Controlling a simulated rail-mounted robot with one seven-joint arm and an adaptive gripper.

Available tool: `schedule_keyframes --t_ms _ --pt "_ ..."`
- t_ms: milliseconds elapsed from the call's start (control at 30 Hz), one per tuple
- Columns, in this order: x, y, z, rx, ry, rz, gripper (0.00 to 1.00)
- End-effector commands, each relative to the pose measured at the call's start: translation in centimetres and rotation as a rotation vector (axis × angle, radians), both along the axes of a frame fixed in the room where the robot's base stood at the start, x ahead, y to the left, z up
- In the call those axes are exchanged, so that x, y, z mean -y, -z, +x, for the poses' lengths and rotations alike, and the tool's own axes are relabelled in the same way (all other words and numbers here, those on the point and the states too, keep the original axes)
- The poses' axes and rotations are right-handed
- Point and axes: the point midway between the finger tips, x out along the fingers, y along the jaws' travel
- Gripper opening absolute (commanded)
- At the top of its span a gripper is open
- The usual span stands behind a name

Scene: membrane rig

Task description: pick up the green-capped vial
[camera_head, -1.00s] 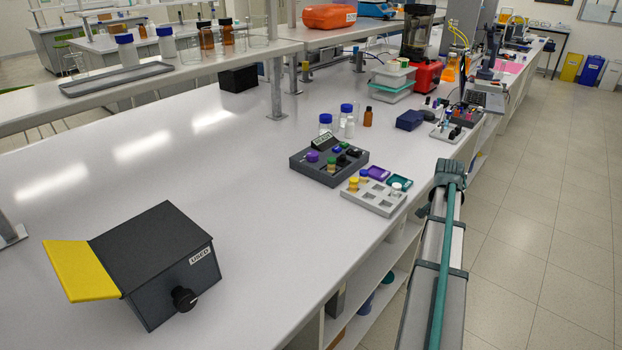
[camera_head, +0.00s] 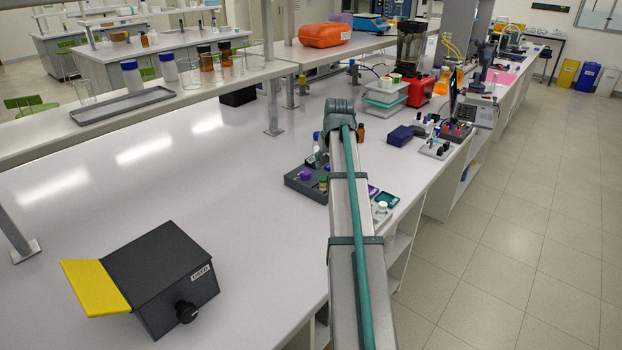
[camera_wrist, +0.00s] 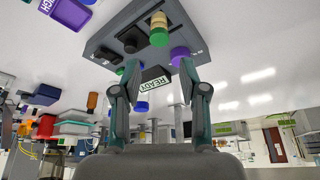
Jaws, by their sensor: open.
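The green-capped vial (camera_head: 323,183) has an amber body and stands in the dark grey rig (camera_head: 298,187), beside a purple cap (camera_head: 305,174). In the upside-down wrist view the vial (camera_wrist: 158,29) stands in the rig (camera_wrist: 100,42) near its READY sign (camera_wrist: 153,81), with the purple cap (camera_wrist: 180,53) close by. My gripper (camera_wrist: 158,77) is open with nothing between its fingers, apart from the vial, which lies beyond the fingertips. In the head view my arm covers part of the rig and my gripper is hidden.
A pale grey tray (camera_head: 380,217) with a white-capped vial is partly behind my arm. A dark USED box (camera_head: 165,275) with a yellow flap stands at front left. A navy box (camera_head: 400,136) lies to the right of the rig. The bench's left middle is clear.

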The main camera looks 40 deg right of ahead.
Motion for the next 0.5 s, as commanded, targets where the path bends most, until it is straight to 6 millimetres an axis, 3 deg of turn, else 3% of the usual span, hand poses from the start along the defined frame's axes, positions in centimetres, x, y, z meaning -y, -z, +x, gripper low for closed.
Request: schedule_keyframes --t_ms 500 --pt "0.5 4.9 2.0 -0.003 -0.014 -0.002 0.43"
